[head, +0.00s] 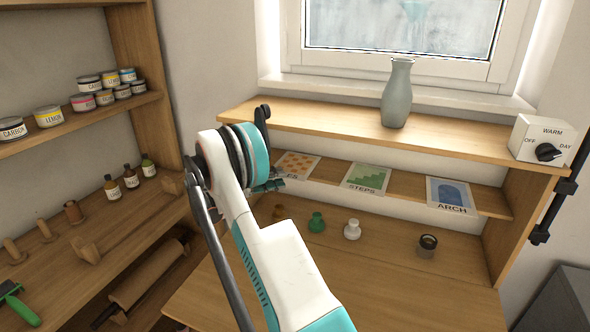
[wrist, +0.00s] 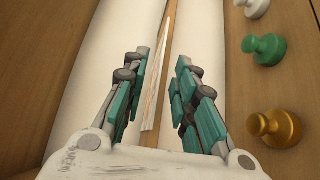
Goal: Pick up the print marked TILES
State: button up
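In the head view the TILES print (head: 297,165) is a pale card with an orange pattern, leaning on the narrow shelf at the left. Only the end of its lettering shows; my arm hides the rest. My gripper (head: 268,183) is at the print's lower left, partly hidden behind my arm. In the wrist view my gripper (wrist: 163,65) is open, its teal-padded fingers apart. A thin white card edge (wrist: 153,90) shows between the fingers, seen nearly edge-on; its marking cannot be read. I cannot tell whether a finger touches it.
The STEPS print (head: 366,178) and ARCH print (head: 451,196) stand to the right on the same shelf. Below are a brass knob (wrist: 274,128), a green knob (wrist: 264,49) and a white knob (head: 352,229). A grey vase (head: 397,93) stands on the ledge above.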

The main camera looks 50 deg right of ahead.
jog(key=shift+x, duration=1.1)
jog(key=shift+w, duration=0.1)
grip_shut()
jog(key=shift+r, duration=0.1)
